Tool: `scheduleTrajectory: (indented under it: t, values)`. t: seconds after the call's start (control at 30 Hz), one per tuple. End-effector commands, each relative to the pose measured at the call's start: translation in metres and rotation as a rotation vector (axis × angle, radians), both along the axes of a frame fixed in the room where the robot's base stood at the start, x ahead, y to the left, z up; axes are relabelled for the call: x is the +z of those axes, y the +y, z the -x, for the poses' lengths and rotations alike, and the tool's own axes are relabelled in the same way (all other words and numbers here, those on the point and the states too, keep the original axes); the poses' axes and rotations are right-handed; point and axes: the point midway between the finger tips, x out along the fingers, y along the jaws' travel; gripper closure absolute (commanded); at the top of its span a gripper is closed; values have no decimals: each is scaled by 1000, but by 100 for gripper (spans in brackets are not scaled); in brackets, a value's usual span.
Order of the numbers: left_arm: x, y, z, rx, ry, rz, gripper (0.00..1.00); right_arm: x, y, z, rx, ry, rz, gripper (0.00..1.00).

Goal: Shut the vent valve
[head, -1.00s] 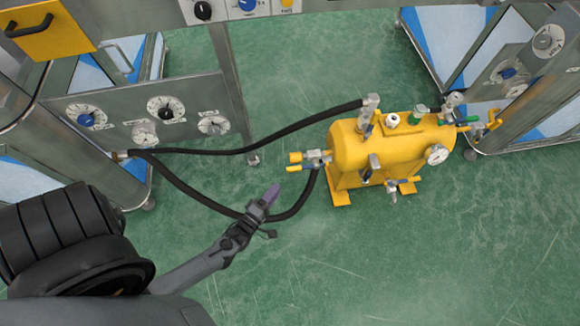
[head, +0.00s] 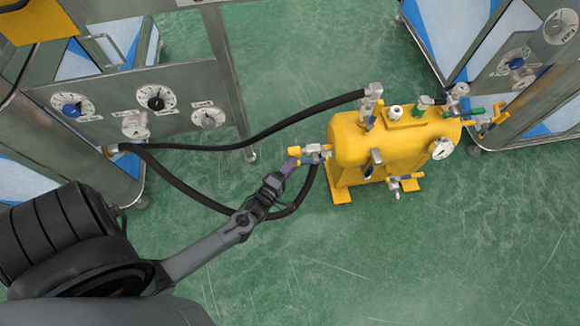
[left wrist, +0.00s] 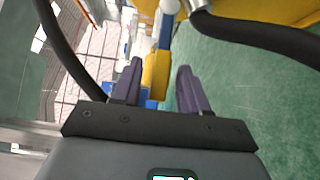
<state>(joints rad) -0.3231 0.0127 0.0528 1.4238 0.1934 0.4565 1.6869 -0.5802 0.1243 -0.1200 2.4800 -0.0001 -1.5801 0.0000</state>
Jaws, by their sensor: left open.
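A yellow tank (head: 375,150) stands on the green floor with several small valves and fittings. At its left end is a metal valve (head: 314,152) with a yellow cap (head: 294,152); I cannot read whether it is the vent valve. My left gripper (head: 291,167) is at this left-end valve, its fingers partly over the valve's lever. In the left wrist view the gripper (left wrist: 158,84) is open, with a yellow lever end (left wrist: 155,74) and a blue part (left wrist: 166,24) ahead between the fingers. I cannot tell if they touch. My right gripper is out of view.
A black hose (head: 240,142) runs from the left panel (head: 185,95) to the tank's top, and another (head: 185,186) loops behind my left gripper. A metal frame stands at the right (head: 530,85). The floor (head: 420,260) in front of the tank is clear.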

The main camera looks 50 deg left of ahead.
Motion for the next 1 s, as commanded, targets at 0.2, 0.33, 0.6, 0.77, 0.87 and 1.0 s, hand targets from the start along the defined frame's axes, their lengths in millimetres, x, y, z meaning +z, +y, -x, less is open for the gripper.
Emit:
scheduleTrajectory:
  t: [0.2,0.33,0.6,0.77,0.87,1.0]
  values:
    - [0,0,0,0,0,0,73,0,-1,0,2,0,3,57]
    - [0,0,0,0,0,0,93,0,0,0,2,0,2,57]
    - [0,0,0,1,0,0,100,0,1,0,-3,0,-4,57]
    - [-1,1,0,1,-6,4,100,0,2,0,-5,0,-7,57]
    - [-3,1,-1,2,-22,12,100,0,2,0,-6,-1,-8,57]
    - [-9,1,-1,3,-67,43,100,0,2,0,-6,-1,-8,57]
